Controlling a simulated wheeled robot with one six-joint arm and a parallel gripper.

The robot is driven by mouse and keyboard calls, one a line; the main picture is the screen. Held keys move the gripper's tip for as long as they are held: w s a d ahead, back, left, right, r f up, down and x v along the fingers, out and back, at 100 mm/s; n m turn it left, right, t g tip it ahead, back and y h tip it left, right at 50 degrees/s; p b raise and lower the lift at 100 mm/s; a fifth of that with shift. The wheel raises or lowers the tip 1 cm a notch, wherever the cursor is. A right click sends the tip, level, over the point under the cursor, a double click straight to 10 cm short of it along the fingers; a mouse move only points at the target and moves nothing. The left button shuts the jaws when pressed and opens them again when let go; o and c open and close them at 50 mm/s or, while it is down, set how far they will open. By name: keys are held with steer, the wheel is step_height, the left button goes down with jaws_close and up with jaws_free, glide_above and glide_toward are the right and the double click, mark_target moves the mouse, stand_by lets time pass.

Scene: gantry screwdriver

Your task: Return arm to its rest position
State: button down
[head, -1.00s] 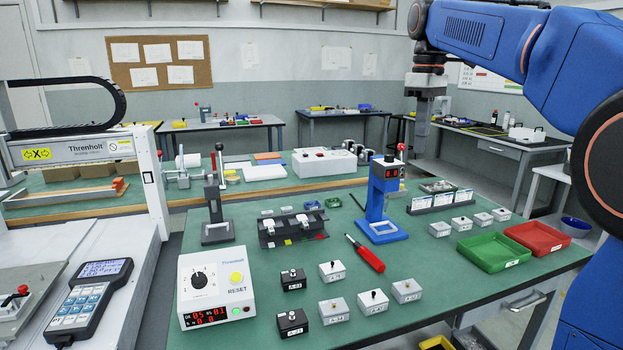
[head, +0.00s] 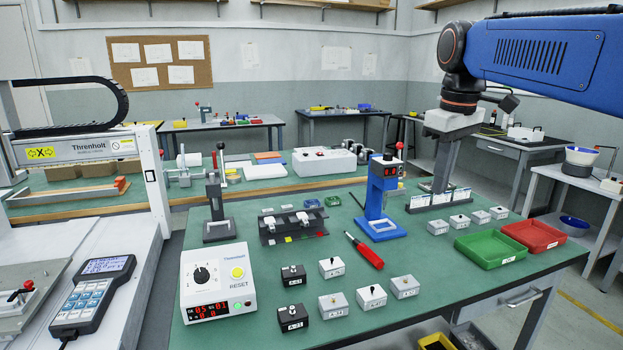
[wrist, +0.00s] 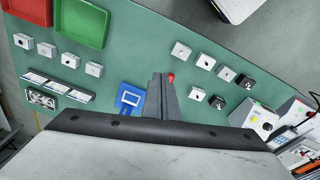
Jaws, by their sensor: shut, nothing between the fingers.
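My gripper (head: 437,187) hangs from my blue arm at the right of the head view, pointing down above the back right of the green bench. Its fingers are shut with nothing between them. In the wrist view the shut fingers (wrist: 160,78) point over the bench, beside the blue stand (wrist: 130,97) and apart from everything on it.
The green bench (head: 300,262) holds a blue press stand (head: 376,200), a red screwdriver (head: 366,252), several small grey and black boxes, a green tray (head: 490,250), a red tray (head: 533,236) and a white control box (head: 218,282). A gantry (head: 85,150) stands left.

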steer(key=s+d+f+m+t, duration=0.2)
steer(key=s+f+m, duration=0.4)
steer(key=s+f, duration=1.6)
step_height(320, 180, down, 4)
steer(key=shift+d+r+m+t, duration=0.15)
steer(key=shift+m+t, duration=0.15)
steer(key=shift+t, duration=0.4)
